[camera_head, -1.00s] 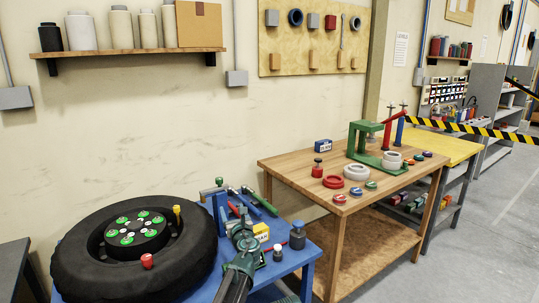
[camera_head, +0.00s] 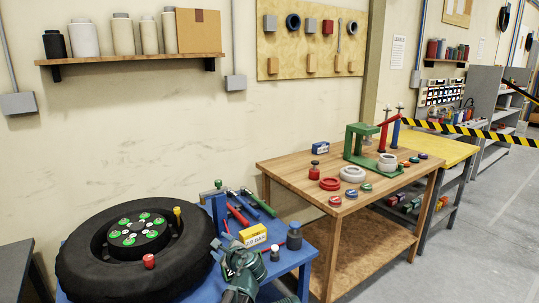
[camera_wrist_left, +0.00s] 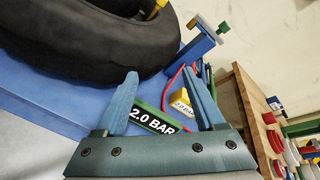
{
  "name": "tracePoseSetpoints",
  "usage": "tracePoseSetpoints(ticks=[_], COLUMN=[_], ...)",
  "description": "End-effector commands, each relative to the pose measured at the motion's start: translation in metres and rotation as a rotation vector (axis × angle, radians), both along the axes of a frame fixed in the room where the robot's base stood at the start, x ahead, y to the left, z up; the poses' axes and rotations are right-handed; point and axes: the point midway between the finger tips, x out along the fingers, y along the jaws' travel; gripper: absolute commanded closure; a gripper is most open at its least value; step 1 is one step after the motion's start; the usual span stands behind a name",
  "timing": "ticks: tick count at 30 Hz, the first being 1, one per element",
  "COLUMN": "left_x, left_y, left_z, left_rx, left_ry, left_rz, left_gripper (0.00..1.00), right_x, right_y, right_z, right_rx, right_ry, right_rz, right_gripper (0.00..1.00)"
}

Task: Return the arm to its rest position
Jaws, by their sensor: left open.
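My left gripper (camera_head: 230,258) comes up from the bottom middle of the head view, over the front of the blue workbench (camera_head: 288,262). In the left wrist view its two blue fingers (camera_wrist_left: 159,78) stand wide apart, with nothing held between them. Beyond the fingers are a green-edged "2.0 BAR" sign (camera_wrist_left: 154,119) and a yellow block (camera_wrist_left: 182,102). The black tyre (camera_head: 82,270) lies flat on the bench to the left of the gripper, and it fills the upper left of the wrist view (camera_wrist_left: 90,55). My right gripper is not in view.
A yellow labelled block (camera_head: 253,235), a dark blue weight (camera_head: 294,237) and several tools stand close behind and right of the gripper. A wooden table (camera_head: 300,172) with a green press (camera_head: 357,150) is to the right. Open floor (camera_head: 455,250) lies at far right.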

Motion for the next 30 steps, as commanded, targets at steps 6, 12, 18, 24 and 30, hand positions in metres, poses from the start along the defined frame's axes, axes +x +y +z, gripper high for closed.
tracePoseSetpoints(ticks=[6,12,18,24,30], left_x=[-0.106,-0.223,-0.294,-0.313,-0.313], left_y=[-0.011,-0.054,-0.087,-0.097,-0.097], left_z=[-0.045,-0.082,-0.088,-0.088,-0.088], left_rx=[-0.581,-1.012,-1.156,-1.181,-1.182], left_ry=[0.046,0.168,0.272,0.304,0.304], left_rz=[0.385,0.868,1.179,1.276,1.277], left_gripper=[0.29,0.29,0.29,0.29,0.29], right_x=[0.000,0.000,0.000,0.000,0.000], right_y=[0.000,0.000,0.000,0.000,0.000], right_z=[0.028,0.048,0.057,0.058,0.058], right_rx=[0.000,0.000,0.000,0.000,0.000], right_ry=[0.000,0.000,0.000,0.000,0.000], right_rz=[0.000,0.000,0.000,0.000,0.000], right_gripper=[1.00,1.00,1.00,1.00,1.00])
